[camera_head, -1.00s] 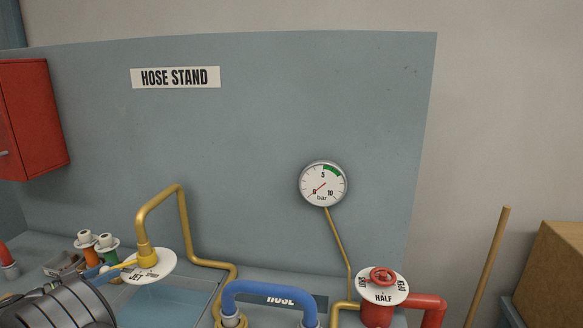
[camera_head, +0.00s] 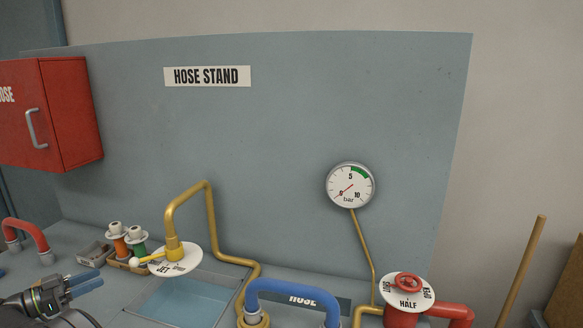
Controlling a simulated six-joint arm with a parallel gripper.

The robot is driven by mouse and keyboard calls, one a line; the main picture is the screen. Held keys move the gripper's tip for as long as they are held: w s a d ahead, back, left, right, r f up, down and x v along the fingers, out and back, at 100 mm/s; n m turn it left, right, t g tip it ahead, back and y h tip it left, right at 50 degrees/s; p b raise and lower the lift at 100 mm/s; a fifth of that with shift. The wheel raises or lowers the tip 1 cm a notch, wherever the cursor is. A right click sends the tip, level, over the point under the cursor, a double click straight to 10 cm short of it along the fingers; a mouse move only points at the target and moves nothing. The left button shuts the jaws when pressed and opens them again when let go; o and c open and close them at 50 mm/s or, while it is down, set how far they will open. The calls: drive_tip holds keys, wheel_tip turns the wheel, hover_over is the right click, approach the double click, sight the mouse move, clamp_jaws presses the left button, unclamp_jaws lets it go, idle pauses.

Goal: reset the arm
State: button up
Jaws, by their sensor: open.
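My gripper (camera_head: 84,286) is at the lower left of the head view, with its blue-grey fingers pointing right. The fingers are apart and nothing shows between them. It is over the grey bench, left of the sunken water basin (camera_head: 185,300) and below a small grey box (camera_head: 95,254). The rest of my arm is mostly cut off by the bottom edge.
A brass pipe (camera_head: 211,225) with a white dial and yellow lever stands behind the basin. Orange (camera_head: 118,243) and green (camera_head: 138,243) nozzles stand beside it. A blue hose (camera_head: 292,289), a red valve (camera_head: 407,283) and a gauge (camera_head: 350,186) are to the right. A red cabinet (camera_head: 70,115) hangs left.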

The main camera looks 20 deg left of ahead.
sight(132, 266)
drive_tip(key=x, duration=1.1)
drive_tip(key=shift+w, duration=0.1)
drive_tip(key=shift+s+d+n+t+y, duration=0.3)
drive_tip(key=shift+d+n+t+y, duration=0.15)
drive_tip(key=shift+y, duration=0.25)
drive_tip(key=shift+o, duration=0.4)
